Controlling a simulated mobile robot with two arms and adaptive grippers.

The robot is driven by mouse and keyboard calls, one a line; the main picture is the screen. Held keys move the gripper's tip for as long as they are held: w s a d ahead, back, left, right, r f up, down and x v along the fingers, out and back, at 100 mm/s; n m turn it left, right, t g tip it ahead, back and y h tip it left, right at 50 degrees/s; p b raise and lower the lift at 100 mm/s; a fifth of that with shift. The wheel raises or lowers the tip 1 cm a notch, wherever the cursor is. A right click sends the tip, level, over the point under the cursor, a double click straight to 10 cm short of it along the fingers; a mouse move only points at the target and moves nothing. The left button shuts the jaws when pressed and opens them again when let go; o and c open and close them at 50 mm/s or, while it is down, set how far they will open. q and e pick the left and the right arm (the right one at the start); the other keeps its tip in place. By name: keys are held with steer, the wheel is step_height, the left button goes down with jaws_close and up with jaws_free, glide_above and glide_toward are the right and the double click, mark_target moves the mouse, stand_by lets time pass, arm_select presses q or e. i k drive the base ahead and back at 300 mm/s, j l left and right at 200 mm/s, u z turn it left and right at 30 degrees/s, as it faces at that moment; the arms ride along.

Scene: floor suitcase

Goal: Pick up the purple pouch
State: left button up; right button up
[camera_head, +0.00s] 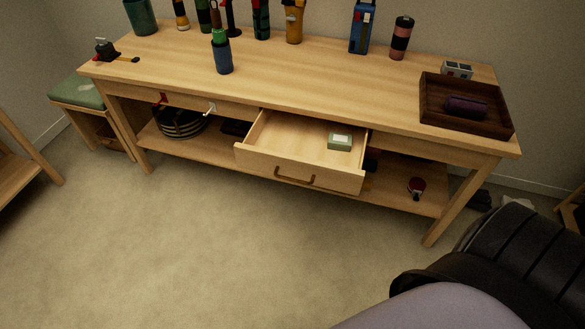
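A dark purple pouch (465,107) lies in a dark brown wooden tray (440,119) at the right end of the long wooden table. The pouch looks like a small rounded roll lying on its side, apart from the tray's front wall. Neither of my grippers shows in the head view.
The table (310,80) has an open drawer (290,155) jutting out in front, with a small green box (340,141) inside. Several bottles stand along the table's back; a blue bottle (223,56) stands nearer. The carpet (220,240) in front is clear.

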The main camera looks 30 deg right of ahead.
mark_target(473, 108)
steer(key=z, duration=2.2)
steer(key=i, duration=0.25)
